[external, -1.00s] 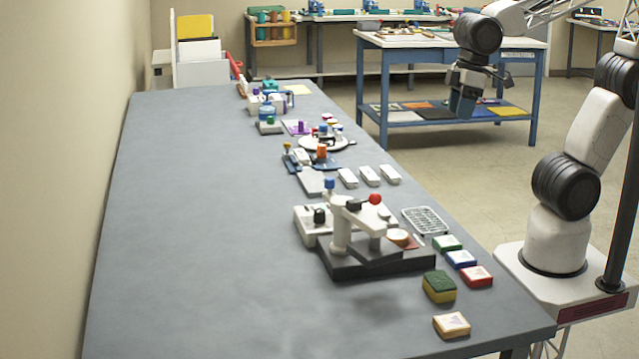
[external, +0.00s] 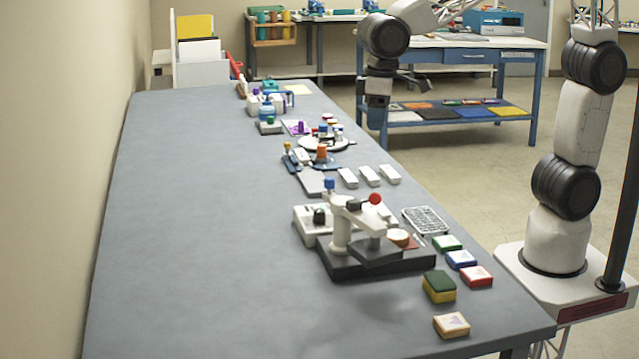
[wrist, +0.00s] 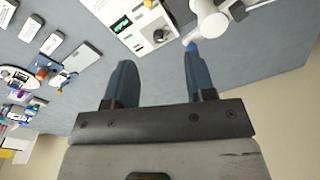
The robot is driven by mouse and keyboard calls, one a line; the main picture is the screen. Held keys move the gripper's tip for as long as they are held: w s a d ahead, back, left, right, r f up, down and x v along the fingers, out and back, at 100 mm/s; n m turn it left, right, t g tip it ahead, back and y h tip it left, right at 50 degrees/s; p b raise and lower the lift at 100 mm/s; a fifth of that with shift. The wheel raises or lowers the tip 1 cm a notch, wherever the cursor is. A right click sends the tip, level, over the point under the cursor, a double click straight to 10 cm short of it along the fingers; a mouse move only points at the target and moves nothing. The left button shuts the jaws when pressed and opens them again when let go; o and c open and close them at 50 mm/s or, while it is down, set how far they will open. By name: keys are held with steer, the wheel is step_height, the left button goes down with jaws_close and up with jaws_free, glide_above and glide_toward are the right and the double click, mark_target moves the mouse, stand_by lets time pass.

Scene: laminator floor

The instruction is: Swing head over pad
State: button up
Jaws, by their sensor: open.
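The press machine (external: 340,235) stands on a dark base (external: 350,266) near the front of the grey table. Its pale swing head (external: 362,218) reaches right from an upright post and carries a red ball knob (external: 375,199); a blue knob (external: 329,183) tops the post. A round orange-topped pad (external: 398,237) lies right of the head, partly hidden. My gripper (external: 377,122) is open and empty, high up and well apart from the machine. In the wrist view, my open fingers (wrist: 158,60) show with the machine's white arm (wrist: 210,20) and blue knob (wrist: 190,45) beyond.
A white control box (external: 307,224) adjoins the machine on its left. Coloured blocks (external: 461,259), a sponge (external: 439,287) and a wire rack (external: 425,221) lie along the right. White blocks (external: 369,176) lie behind. The table's left side (external: 190,220) is clear.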

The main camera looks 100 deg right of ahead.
steer(key=m, duration=0.2)
glide_above(329, 178)
steer(key=shift+g, duration=0.4)
step_height(329, 178, down, 4)
steer(key=shift+a+f, duration=0.1)
steer(key=shift+f, duration=0.1)
steer(key=shift+f, duration=3.75)
jaws_close()
